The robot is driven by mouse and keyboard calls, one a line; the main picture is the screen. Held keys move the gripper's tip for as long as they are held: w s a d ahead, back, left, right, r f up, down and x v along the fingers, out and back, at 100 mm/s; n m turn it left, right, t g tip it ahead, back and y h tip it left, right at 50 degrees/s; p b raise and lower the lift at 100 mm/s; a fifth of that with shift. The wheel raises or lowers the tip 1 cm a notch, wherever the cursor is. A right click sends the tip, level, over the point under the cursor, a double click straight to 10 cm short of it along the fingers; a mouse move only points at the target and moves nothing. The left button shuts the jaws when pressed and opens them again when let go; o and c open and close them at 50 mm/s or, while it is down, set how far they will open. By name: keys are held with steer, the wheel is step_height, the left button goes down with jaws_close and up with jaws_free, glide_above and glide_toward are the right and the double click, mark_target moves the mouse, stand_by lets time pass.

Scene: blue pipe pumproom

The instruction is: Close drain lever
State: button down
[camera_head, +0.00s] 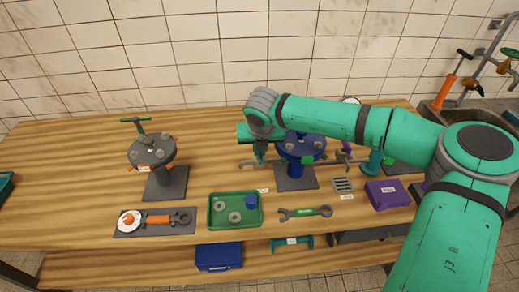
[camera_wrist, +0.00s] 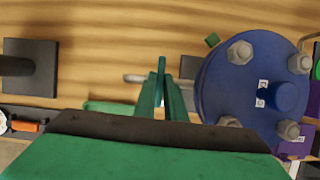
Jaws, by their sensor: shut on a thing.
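My gripper (camera_head: 259,158) is beside the left side of the blue flanged valve (camera_head: 297,168). The wrist view shows its two green fingers (camera_wrist: 161,97) close together around a thin teal upright piece (camera_wrist: 161,70), which I take for the drain lever's handle. A short grey rod (camera_wrist: 134,78) sticks out to the left of the fingers. The round blue flange (camera_wrist: 257,90) with grey bolts is just right of the fingers. The gripper and its palm hide much of the lever, so its angle is hard to tell.
A grey valve (camera_head: 152,150) with a green T-handle stands on the left. A green tray (camera_head: 212,222), a green wrench (camera_head: 305,212), a small grate (camera_head: 343,184) and a purple box (camera_head: 388,193) lie in front. The bench is clear behind the left valve.

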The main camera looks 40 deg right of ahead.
steer(key=shift+w+a+r, duration=0.1)
steer(key=c, duration=1.8)
jaws_free()
steer(key=shift+c, duration=0.2)
steer(key=v, duration=1)
steer(key=shift+s+r, duration=0.25)
steer(key=shift+r, duration=0.05)
steer(key=shift+a, duration=0.1)
